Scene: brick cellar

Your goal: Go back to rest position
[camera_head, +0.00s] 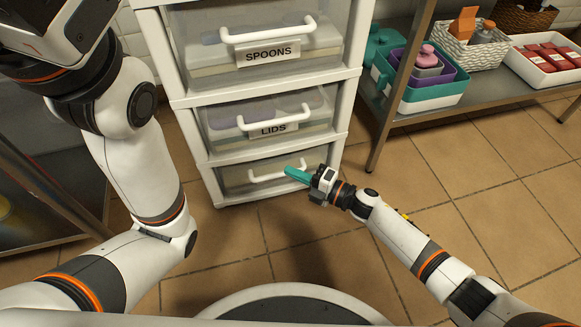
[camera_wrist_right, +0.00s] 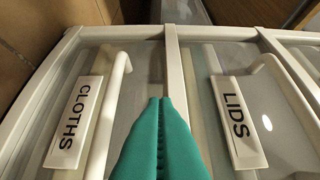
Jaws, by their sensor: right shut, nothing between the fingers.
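My right gripper (camera_head: 296,174) is low in the head view, in front of the bottom drawer (camera_head: 240,178) of a white drawer unit. Its teal fingers are together and empty, and overlap the right end of the drawer's white handle in the picture; I cannot tell whether they touch it. In the right wrist view the shut fingers (camera_wrist_right: 160,104) point at the unit's frame between the "CLOTHS" drawer (camera_wrist_right: 122,65) and the "LIDS" drawer (camera_wrist_right: 285,130). My left arm is folded at the left; its fingertips are outside the head view.
The "SPOONS" drawer (camera_head: 268,52) is above the LIDS drawer; the drawers look shut. A metal shelf (camera_head: 480,92) at the right holds teal and purple bins, a woven basket (camera_head: 470,48) and a white tray (camera_head: 520,60) of red packs. A metal-framed unit stands at the left.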

